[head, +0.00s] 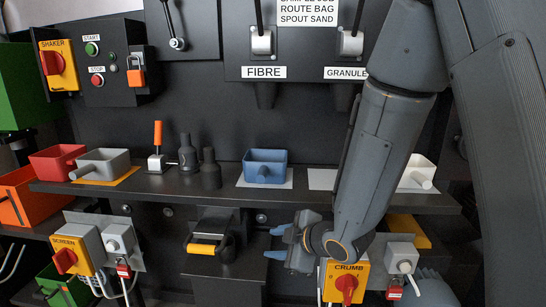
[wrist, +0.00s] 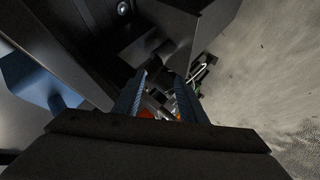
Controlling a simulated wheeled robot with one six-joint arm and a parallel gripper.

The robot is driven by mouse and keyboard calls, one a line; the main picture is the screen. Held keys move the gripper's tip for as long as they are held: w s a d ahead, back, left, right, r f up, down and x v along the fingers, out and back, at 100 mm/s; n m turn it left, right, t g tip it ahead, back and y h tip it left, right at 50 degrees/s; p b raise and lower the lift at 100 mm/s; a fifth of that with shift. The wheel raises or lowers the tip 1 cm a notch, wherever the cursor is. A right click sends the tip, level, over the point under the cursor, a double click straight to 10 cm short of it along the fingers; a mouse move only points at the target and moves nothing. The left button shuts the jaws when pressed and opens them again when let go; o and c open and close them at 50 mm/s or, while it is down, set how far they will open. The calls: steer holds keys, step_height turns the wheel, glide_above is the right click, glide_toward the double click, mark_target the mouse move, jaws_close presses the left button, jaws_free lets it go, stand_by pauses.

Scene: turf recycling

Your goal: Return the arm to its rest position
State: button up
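My arm (head: 372,165) hangs down in front of the right part of the shelf in the head view. My gripper (head: 276,243) is at its lower end, below the shelf edge, with its blue fingertips pointing left. The fingers are apart with nothing seen between them. In the wrist view my gripper (wrist: 160,97) also shows two separated blue fingers, with dark machine parts beyond them. My arm hides part of the panel and shelf behind it.
A shelf (head: 225,197) holds a red scoop (head: 57,162), a grey scoop (head: 103,163), a blue scoop (head: 265,167) and a white scoop (head: 417,172). A yellow-handled drawer (head: 205,245) is left of my gripper. The CRUMB switch (head: 346,283) is close below right.

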steer(key=s+d+r+m+g+h+p, duration=0.25)
steer(key=s+d+m, duration=0.2)
steer(key=d, duration=0.35)
steer(key=s+d+r+m+g+h+p, duration=0.1)
steer(key=s+d+m+h, duration=0.25)
steer(key=d+m, duration=0.35)
steer(key=s+d+r+m+g+p, duration=0.1)
steer(key=s+d+r+m+g, duration=0.1)
steer(key=s, duration=0.4)
steer(key=s+d+r+m+g+h+p, duration=0.1)
steer(key=s+d+r+m+g+p, duration=0.1)
steer(key=s, duration=0.5)
steer(key=shift+r+m+g, duration=0.35)
steer(key=shift+r+m, duration=0.2)
steer(key=shift+m, duration=0.6)
steer(key=shift+d, duration=0.1)
